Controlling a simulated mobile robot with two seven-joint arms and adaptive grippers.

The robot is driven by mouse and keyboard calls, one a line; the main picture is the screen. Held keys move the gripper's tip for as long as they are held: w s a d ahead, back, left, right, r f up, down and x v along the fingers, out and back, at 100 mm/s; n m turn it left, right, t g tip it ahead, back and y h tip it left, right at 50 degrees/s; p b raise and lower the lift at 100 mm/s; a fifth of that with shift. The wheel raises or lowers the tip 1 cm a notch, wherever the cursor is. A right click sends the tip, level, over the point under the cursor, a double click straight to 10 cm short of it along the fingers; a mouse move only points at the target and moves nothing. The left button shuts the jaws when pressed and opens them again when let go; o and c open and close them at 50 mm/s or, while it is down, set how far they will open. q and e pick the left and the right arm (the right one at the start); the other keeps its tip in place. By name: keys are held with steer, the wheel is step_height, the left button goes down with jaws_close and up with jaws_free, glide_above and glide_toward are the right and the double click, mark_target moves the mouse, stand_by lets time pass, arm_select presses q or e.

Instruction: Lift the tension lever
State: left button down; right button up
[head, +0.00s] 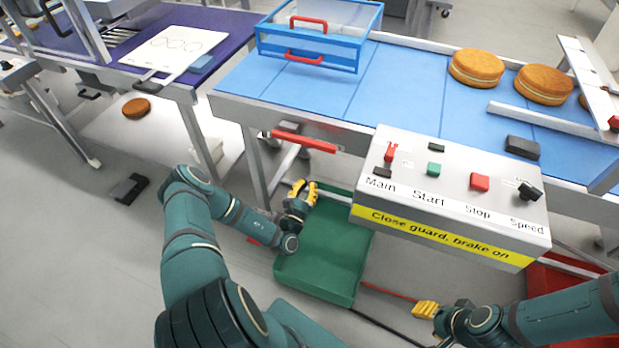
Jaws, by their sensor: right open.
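A lever with a red grip (305,141) sticks out at the near side of the blue conveyor, left of the control box. It lies nearly level, and I take it to be the tension lever. My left gripper (304,189), with yellow fingers, is below this lever and apart from it, over the back left edge of a green bin. Its fingers are small in the picture, and I cannot tell how far they are parted. My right gripper (426,309) is open at the lower right, below the control box, away from the lever.
The control box (452,255) has Main, Start, Stop and Speed controls and juts out right of the lever. The green bin (318,284) stands below. A blue-framed guard (362,50) and filled rounds (476,68) are on the conveyor (400,95). A black pedal-like object (128,188) lies on the floor.

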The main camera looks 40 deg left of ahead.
mark_target(304, 141)
arm_select(q)
steer(key=w+a+r, duration=0.1)
steer(key=w+r, duration=0.5)
steer(key=w, duration=0.1)
steer(key=shift+w+a+b, duration=0.3)
steer(key=shift+w+a, duration=0.1)
arm_select(e)
steer(key=shift+s+f, duration=0.1)
steer(key=shift+f, duration=0.3)
arm_select(q)
steer(key=shift+r, duration=0.1)
arm_select(e)
steer(key=shift+r, duration=0.1)
arm_select(q)
steer(key=shift+a+r+n, duration=0.1)
steer(key=shift+n, duration=0.2)
steer(key=shift+d+r+p, duration=0.15)
steer(key=shift+d+p, duration=0.1)
steer(key=shift+p, duration=0.05)
steer(key=shift+a+n, duration=0.1)
steer(key=shift+n, duration=0.2)
arm_select(e)
steer(key=shift+d+r, duration=0.3)
steer(key=shift+d, duration=0.45)
